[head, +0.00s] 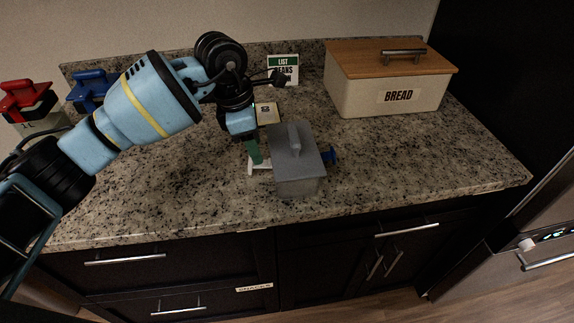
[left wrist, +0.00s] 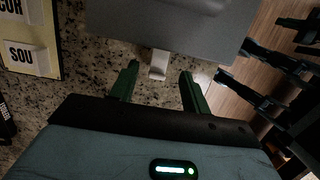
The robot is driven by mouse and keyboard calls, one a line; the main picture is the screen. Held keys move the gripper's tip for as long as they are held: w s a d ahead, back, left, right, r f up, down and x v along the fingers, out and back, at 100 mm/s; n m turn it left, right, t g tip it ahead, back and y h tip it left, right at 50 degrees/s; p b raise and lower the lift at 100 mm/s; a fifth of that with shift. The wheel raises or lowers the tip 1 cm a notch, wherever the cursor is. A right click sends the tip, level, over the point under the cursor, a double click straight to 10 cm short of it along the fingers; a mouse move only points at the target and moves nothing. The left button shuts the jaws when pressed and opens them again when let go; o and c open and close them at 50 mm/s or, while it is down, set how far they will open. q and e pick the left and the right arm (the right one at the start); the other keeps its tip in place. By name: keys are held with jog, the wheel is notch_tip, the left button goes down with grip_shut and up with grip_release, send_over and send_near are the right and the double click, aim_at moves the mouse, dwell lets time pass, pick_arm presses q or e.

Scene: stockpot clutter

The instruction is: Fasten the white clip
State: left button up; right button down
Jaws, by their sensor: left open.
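A grey lidded box (head: 298,172) with a bar handle on top stands near the front of the counter. The white clip (head: 258,164) sticks out from the box's left side. In the left wrist view the white clip (left wrist: 158,64) juts from the edge of the grey box (left wrist: 175,25). A blue clip (head: 330,156) sticks out on the box's right side. My left gripper (head: 255,158) is open beside the box's left side. In the left wrist view its green fingers (left wrist: 160,76) are on either side of the clip's outer end, apart from it, with nothing held.
A bread box (head: 385,95) with a wooden lid stands at the back right. A list sign (head: 284,68) and a small card (head: 267,113) are behind the grey box. Red-lidded (head: 27,98) and blue-lidded (head: 90,88) containers are at left. The counter (head: 420,150) right of the box is clear.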

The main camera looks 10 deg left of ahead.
jog(key=shift+s, duration=0.1)
pick_arm(q)
jog(key=a, duration=0.1)
jog(key=s+a+r+p, duration=0.1)
jog(key=a, duration=0.1)
jog(key=a+r, duration=0.1)
jog(key=a, duration=0.1)
jog(key=shift+s+a+p, duration=0.15)
jog(key=shift+s+p, duration=0.15)
pick_arm(e)
jog(key=w+r, duration=0.2)
jog(key=shift+w+r+t, duration=0.4)
jog(key=shift+s, duration=0.1)
pick_arm(q)
grip_shut()
pick_arm(e)
jog(key=shift+s+f, duration=0.15)
jog(key=shift+s, duration=0.2)
jog(key=shift+w, duration=0.45)
jog(key=shift+s, duration=0.3)
